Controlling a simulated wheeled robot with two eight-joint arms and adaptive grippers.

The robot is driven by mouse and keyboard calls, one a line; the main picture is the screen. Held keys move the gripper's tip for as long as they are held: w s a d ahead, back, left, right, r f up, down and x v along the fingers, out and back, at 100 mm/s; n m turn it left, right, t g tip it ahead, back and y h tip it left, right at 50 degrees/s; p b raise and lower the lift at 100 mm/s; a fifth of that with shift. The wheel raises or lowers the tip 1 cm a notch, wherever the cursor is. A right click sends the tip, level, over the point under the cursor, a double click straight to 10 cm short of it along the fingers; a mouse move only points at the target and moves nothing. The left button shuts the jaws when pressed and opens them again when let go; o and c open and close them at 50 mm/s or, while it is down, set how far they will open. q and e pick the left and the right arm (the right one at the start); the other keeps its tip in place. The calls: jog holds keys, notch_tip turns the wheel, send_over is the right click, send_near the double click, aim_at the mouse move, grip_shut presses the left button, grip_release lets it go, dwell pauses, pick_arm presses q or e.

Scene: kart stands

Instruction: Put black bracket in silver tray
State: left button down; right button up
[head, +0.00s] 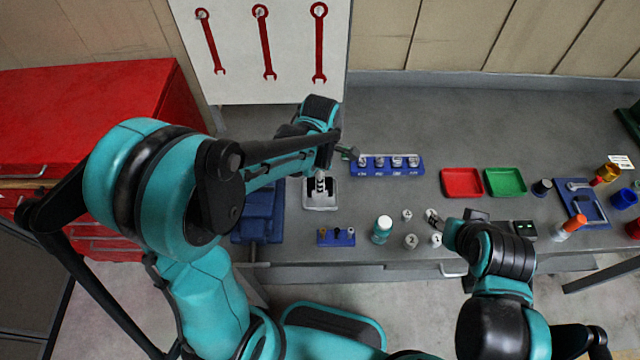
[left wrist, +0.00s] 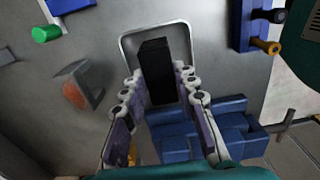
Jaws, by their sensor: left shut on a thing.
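The silver tray (head: 322,207) lies on the grey workbench below my left gripper (head: 320,184). In the left wrist view, my left gripper (left wrist: 158,78) is shut on the black bracket (left wrist: 154,60), a dark upright block between the two fingers. The bracket shows over the tray (left wrist: 182,32), inside its rim in that view. I cannot tell if its lower end touches the tray floor. In the head view the bracket is mostly hidden by the gripper. My right gripper (head: 438,226) is near the bench's front edge, small and partly hidden by its arm.
A blue rack (head: 388,173) stands right of the tray, and blue blocks (head: 258,222) lie to its left. A small blue holder (head: 336,243) and a teal bottle (head: 381,230) are in front. Red (head: 461,183) and green (head: 505,182) trays lie further right.

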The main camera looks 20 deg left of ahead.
pick_arm(q)
jog(key=shift+f, duration=0.9)
jog(key=c, duration=1.2)
grip_release()
jog(key=shift+f, duration=0.1)
